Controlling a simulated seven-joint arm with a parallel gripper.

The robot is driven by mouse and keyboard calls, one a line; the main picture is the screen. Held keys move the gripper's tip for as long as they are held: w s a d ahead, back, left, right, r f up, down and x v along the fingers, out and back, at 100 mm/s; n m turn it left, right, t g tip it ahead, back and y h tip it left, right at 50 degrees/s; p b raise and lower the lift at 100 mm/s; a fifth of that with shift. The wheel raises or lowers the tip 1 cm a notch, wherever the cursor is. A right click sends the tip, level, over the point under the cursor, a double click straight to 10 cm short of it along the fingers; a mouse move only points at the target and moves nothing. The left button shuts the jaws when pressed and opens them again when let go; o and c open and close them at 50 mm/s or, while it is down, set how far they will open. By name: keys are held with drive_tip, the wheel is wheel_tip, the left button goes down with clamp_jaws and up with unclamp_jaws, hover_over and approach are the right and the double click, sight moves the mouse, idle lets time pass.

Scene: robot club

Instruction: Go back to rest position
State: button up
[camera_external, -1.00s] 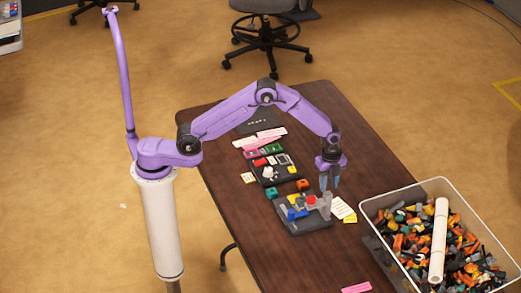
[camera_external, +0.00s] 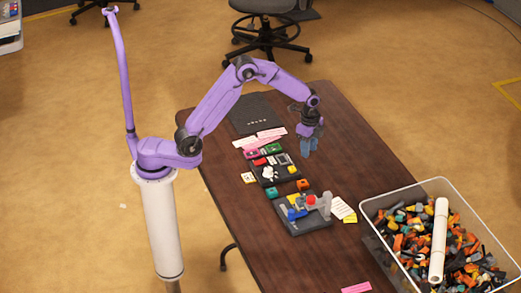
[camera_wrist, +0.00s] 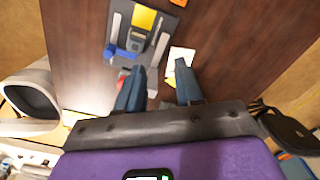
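My gripper (camera_external: 309,146) hangs from my purple arm above the brown table (camera_external: 350,145), to the right of the dark tray with small parts. In the wrist view, its two blue-grey fingers (camera_wrist: 160,85) stand apart with nothing between them that I can see held. The gripper is open. It is apart from the dark board (camera_external: 305,226) with blue, yellow, red and grey parts, which lies nearer the front. That board also shows in the wrist view (camera_wrist: 117,30), beyond the fingers.
A bin (camera_external: 376,201) full of loose orange, black and green parts stands at the table's right, with a white tube (camera_external: 439,240) across it. Pink and white cards (camera_external: 262,137) and an orange block (camera_external: 303,185) lie on the table. The table's far right is clear.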

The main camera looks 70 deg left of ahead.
drive_tip(key=s+a+r+n, duration=0.3)
drive_tip(key=s+a+n, duration=0.3)
drive_tip(key=s+a, duration=0.2)
drive_tip(key=s+a+r+n, duration=0.4)
drive_tip(key=s+a+n, duration=0.1)
drive_tip(key=s+a, duration=0.2)
drive_tip(key=s+r+n, duration=0.1)
drive_tip(key=s+n, duration=1.2)
drive_tip(key=s, duration=0.7)
drive_tip(key=shift+s+d, duration=0.15)
drive_tip(key=shift+s, duration=0.2)
